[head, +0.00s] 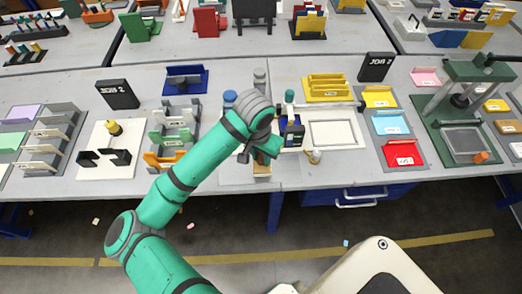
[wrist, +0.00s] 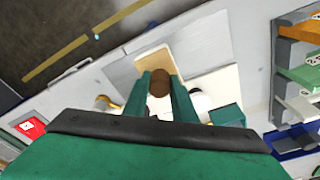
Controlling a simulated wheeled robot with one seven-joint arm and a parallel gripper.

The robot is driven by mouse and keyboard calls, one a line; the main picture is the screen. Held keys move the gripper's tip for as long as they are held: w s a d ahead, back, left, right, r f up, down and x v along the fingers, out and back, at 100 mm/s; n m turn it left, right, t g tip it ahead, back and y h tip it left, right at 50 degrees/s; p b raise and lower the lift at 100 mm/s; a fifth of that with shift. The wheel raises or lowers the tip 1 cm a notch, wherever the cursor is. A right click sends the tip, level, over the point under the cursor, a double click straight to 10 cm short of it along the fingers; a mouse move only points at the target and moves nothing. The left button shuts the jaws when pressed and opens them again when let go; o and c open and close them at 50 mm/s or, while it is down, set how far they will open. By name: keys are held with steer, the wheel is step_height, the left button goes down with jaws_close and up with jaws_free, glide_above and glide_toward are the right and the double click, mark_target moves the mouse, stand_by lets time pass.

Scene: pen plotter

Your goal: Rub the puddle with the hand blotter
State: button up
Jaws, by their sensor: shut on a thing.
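The hand blotter shows in the wrist view as a pale tan block (wrist: 150,66) with a round brown knob (wrist: 160,82). My gripper (wrist: 160,88) has its two green fingers closed on the knob. In the head view my gripper (head: 262,153) is low over the front edge of the middle table, left of the plotter. A tan part of the blotter (head: 262,170) shows just below it. Whether the blotter touches the surface, I cannot tell. I cannot make out the puddle; my gripper and arm hide part of that area.
The plotter's framed white sheet (head: 333,134) lies to the right, with a small brass-and-white item (head: 314,156) at its front. Blue, yellow and red trays (head: 404,154) stand farther right. A slotted rack (head: 172,140) is at left. A blue drawer unit (head: 357,196) hangs below the table.

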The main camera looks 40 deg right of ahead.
steer(key=shift+r, duration=1.5)
